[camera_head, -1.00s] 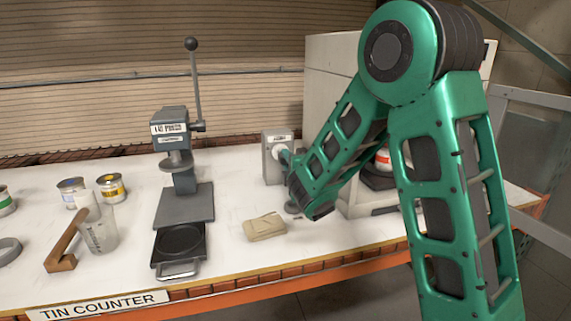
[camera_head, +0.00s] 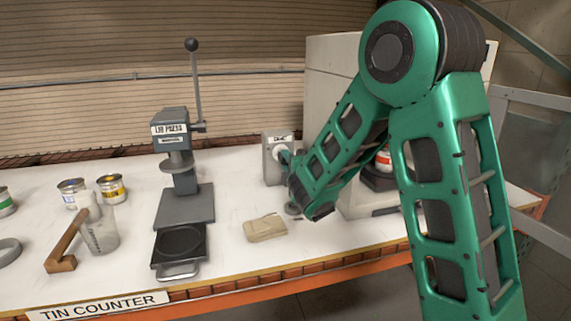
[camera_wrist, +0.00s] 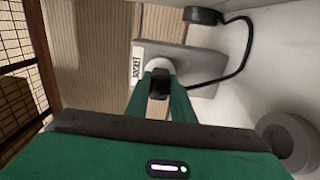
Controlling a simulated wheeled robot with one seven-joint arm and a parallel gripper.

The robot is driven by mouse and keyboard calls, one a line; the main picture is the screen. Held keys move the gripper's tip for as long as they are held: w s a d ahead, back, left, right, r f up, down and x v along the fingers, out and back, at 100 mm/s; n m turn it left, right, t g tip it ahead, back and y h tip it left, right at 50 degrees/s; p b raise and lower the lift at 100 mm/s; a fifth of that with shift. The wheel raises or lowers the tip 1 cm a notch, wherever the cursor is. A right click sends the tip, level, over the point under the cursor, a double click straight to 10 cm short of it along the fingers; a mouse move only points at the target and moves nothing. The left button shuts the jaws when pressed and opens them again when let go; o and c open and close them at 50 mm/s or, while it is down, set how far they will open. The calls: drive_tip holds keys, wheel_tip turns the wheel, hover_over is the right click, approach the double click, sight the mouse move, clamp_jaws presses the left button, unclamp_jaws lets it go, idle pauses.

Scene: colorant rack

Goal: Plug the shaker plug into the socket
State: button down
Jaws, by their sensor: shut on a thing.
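The grey socket box (camera_head: 277,172) stands on the counter against the shaker housing; it also shows in the wrist view (camera_wrist: 197,65), with a white label. My gripper (camera_wrist: 160,84) is right at the box's face, its green fingers shut on a dark plug (camera_wrist: 160,82). A pale round part (camera_wrist: 159,65) lies between the plug and the box. The plug looks lined up with it and close to or touching it; how deep it sits cannot be told. In the head view my arm hides most of the gripper and the plug.
A lid press (camera_head: 184,205) stands to the left. The large pale housing (camera_head: 330,100) stands close on the right.

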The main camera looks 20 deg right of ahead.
drive_tip(key=shift+w, duration=1.05)
idle(0.4)
drive_tip(key=c, duration=1.5)
unclamp_jaws()
drive_tip(key=shift+o, duration=0.2)
drive_tip(key=s, duration=1)
drive_tip(key=shift+s, duration=0.3)
